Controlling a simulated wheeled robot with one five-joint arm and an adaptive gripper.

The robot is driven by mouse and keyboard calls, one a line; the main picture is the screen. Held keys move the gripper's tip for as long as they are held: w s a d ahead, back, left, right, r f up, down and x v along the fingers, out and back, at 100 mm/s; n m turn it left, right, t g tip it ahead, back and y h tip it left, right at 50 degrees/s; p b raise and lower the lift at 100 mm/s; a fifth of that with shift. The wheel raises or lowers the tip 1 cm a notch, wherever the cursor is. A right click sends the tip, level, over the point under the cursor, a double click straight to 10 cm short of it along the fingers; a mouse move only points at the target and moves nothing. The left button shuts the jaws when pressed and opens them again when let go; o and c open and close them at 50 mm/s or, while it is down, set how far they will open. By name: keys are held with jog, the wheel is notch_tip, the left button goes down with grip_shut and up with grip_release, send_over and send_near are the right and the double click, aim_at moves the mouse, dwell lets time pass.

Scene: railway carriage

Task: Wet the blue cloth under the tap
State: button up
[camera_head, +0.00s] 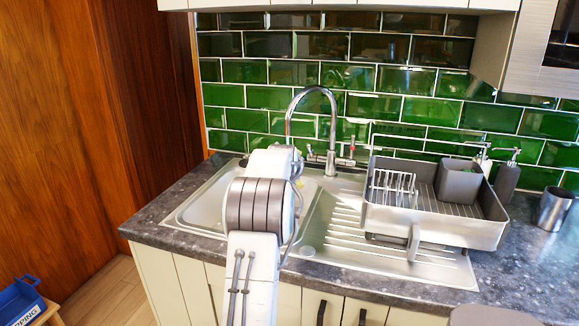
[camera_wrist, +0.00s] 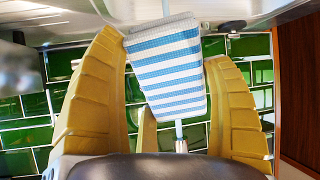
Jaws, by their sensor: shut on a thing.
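The cloth (camera_wrist: 168,68), striped blue and white, is held between the yellow fingers of my gripper (camera_wrist: 162,50) in the wrist view. The tap (camera_head: 316,92) is a tall chrome gooseneck at the back of the steel sink (camera_head: 200,207). In the wrist view, which looks upside down, a narrow pale strip shows beyond both ends of the cloth, in line with a metal end (camera_wrist: 181,146). I cannot tell surely if it is running water or tap. In the head view my arm stands over the sink and hides the gripper and cloth.
A grey dish rack (camera_head: 480,234) stands on the drainboard (camera_head: 335,244), with a grey holder (camera_head: 456,187) in it. A soap bottle (camera_head: 507,176) and a steel cup (camera_head: 553,209) stand at the right. A blue crate (camera_head: 18,302) is low at the left. Green tiles close the back.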

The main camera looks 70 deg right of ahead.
jog(key=w+d+p, duration=0.1)
jog(key=d+p, duration=0.5)
jog(key=p, duration=0.1)
jog(key=shift+w+p, duration=0.25)
jog(key=shift+p, duration=0.1)
